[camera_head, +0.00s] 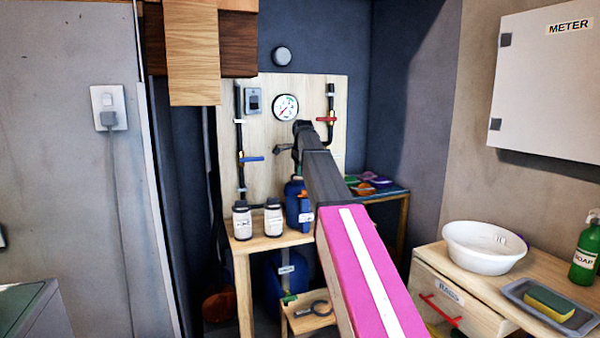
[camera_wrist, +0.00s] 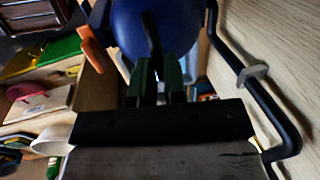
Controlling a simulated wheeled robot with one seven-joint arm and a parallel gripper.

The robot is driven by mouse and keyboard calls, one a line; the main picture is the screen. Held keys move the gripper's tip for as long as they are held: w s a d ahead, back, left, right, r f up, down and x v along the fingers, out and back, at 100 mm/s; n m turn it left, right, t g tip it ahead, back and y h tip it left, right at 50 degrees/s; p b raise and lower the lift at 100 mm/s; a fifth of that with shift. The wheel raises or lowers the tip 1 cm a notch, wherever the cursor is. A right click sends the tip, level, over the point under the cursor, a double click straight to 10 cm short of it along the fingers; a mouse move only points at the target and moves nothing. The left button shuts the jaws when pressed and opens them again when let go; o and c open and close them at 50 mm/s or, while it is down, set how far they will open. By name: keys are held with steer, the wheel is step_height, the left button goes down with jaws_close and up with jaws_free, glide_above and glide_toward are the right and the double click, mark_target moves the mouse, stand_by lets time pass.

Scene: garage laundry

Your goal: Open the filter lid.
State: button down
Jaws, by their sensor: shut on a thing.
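A blue rounded body (camera_wrist: 180,25), which looks like the filter, fills the top middle of the wrist view. A dark upright piece (camera_wrist: 152,35), like a handle, stands in front of it. My gripper (camera_wrist: 156,72) has its two green fingers shut on this dark handle. In the head view a blue filter housing (camera_head: 293,208) stands on the wooden bench, partly hidden behind my arm. My fingertips are hidden there by the arm. I cannot make out the lid's edge or whether it is raised.
Two white jars (camera_head: 273,218) stand left of the housing. Behind is a pipe board (camera_head: 265,105) with a gauge (camera_head: 285,107) and a red-handled valve (camera_head: 326,119). A black pipe (camera_wrist: 262,95) runs close on the right in the wrist view; an orange piece (camera_wrist: 97,50) is at left.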

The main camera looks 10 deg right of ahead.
mark_target(298, 181)
steer(key=shift+w+a+r, duration=0.15)
steer(key=shift+w+r, duration=0.25)
steer(key=shift+w, duration=0.25)
steer(key=shift+w+a+r, duration=0.1)
steer(key=shift+w+r, duration=0.3)
steer(key=shift+w, duration=0.25)
steer(key=shift+w+a+r, duration=0.1)
steer(key=shift+w+a, duration=0.2)
steer(key=shift+w, duration=1.3)
steer(key=shift+w+a, duration=0.25)
steer(key=shift+w, duration=1.4)
steer(key=shift+w+a+r, duration=0.1)
steer(key=shift+w+a, duration=0.2)
steer(key=shift+w, duration=1.3)
steer(key=c, duration=1.2)
jaws_free()
steer(key=shift+o, duration=0.2)
steer(key=shift+s+f, duration=0.15)
